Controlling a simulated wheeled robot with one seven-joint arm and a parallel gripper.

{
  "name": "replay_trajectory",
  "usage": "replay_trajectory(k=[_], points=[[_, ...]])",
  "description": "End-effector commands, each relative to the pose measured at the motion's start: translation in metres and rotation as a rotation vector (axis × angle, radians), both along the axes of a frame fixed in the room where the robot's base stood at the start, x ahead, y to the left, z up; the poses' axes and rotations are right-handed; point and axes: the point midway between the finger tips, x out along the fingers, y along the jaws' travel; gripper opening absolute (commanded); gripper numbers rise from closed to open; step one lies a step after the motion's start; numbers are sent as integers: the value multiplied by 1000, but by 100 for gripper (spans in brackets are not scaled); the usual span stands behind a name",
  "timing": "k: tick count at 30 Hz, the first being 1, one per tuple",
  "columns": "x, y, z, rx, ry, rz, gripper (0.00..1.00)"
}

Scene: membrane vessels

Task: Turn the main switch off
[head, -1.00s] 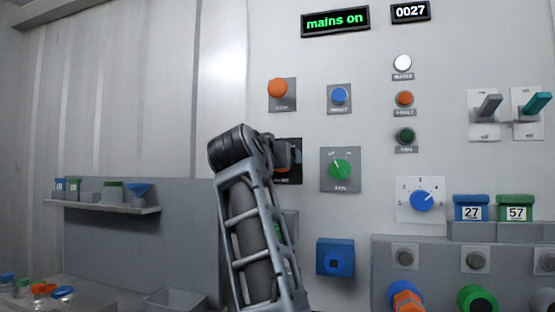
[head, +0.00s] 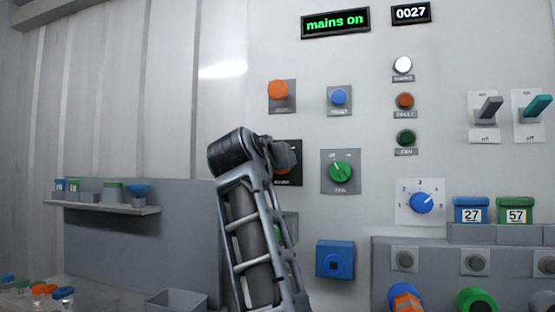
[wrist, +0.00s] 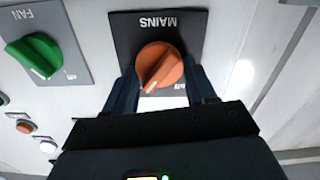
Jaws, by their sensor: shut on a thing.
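The main switch is an orange knob (wrist: 160,66) on a dark plate marked MAINS (wrist: 125,25) in the wrist view. My gripper (wrist: 163,85) has its two dark fingers on either side of the knob and is shut on it. The knob's white mark points down and slightly left in this upside-down view, to the left of the partly hidden "off" label. In the head view my arm covers most of the switch, and only part of its dark plate (head: 292,181) shows. A display (head: 335,22) above reads "mains on" in green.
The green fan knob (head: 341,172) is close to the right of the switch. An orange button (head: 278,90) and a blue button (head: 339,97) are above. A blue box (head: 335,259) is below right. A shelf (head: 105,206) with small containers is at left.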

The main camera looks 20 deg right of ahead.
Motion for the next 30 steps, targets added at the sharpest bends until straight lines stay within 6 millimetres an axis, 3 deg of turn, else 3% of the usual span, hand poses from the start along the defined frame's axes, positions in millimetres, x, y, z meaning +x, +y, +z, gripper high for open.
replay_trajectory(k=[30], points=[[2, 2, 2, -735, 536, 1, 25]])
